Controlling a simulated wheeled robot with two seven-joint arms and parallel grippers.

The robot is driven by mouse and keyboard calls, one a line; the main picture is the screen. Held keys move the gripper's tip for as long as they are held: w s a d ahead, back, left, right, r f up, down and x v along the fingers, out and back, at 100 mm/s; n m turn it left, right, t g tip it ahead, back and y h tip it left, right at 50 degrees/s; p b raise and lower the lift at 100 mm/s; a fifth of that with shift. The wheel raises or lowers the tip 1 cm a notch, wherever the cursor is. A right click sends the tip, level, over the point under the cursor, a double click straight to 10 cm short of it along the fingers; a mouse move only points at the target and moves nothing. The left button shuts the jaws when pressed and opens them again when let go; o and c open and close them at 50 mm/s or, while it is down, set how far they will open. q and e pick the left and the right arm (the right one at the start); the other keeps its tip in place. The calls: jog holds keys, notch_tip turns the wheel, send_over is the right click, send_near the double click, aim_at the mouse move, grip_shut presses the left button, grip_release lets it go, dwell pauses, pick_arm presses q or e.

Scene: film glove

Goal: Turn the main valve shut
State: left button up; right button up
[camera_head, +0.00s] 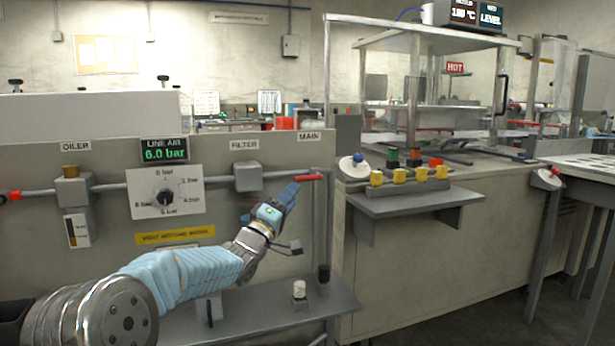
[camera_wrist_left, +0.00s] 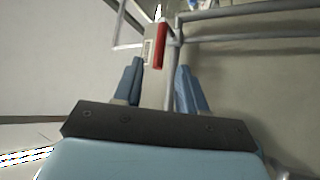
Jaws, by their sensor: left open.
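The main valve has a red lever handle (camera_head: 310,177) and sits on the grey pipe at the right end of the panel, below the MAIN label (camera_head: 309,136). The lever lies roughly in line with the pipe. My left gripper (camera_head: 289,193) is just left of and slightly below the lever. In the left wrist view the gripper's blue fingers are open (camera_wrist_left: 162,82) and empty. The red lever (camera_wrist_left: 162,46) shows ahead of the gap between them, apart from both fingers. My right gripper is not in view.
The LINE AIR display (camera_head: 164,150) reads 6.0 bar. A dial regulator (camera_head: 165,191), an oiler (camera_head: 73,190) and a filter (camera_head: 248,177) sit along the pipe. A shelf (camera_head: 250,318) lies below. A button box (camera_head: 405,188) stands to the right.

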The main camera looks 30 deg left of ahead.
aim_at(306, 179)
pick_arm(q)
jog(key=p+x, duration=0.1)
jog(key=x, duration=0.7)
jog(key=shift+w+r+p, duration=0.1)
jog(key=shift+w+p, duration=0.1)
jog(key=shift+p, duration=0.2)
grip_shut()
